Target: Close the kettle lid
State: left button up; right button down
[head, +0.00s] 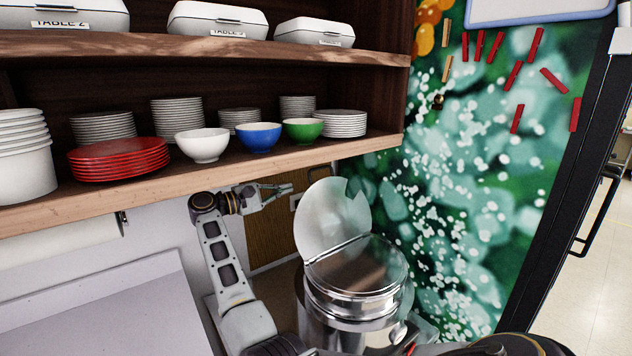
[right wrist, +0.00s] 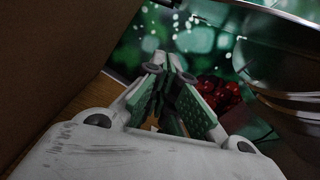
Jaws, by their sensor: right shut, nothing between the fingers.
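The kettle (head: 345,325) is a shiny steel cylinder at the lower middle of the head view. Its round lid (head: 325,218) stands up, open, at a hinge line across the shiny top. My right gripper (head: 288,188) is shut and empty, just left of the lid's upper edge in the picture, beneath the shelf. It appears apart from the lid. In the right wrist view its closed fingers (right wrist: 170,75) show green pads, with curved steel (right wrist: 285,65) at the upper right. My left gripper is not in view.
The lower wooden shelf (head: 150,194) runs just above my right gripper. It bears red plates (head: 118,158), white plates and a white, a blue (head: 258,138) and a green bowl. A green patterned wall (head: 460,200) stands close behind the kettle.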

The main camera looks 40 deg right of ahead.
jog(key=shift+d, duration=0.1)
jog(key=s+d+r+p, duration=0.1)
jog(key=s+d+p, duration=0.4)
jog(key=d, duration=0.5)
jog(key=shift+s+r+p, duration=0.15)
jog(key=shift+r+p, duration=0.2)
jog(key=shift+p, duration=0.25)
jog(key=shift+d, duration=0.1)
dwell(0.6)
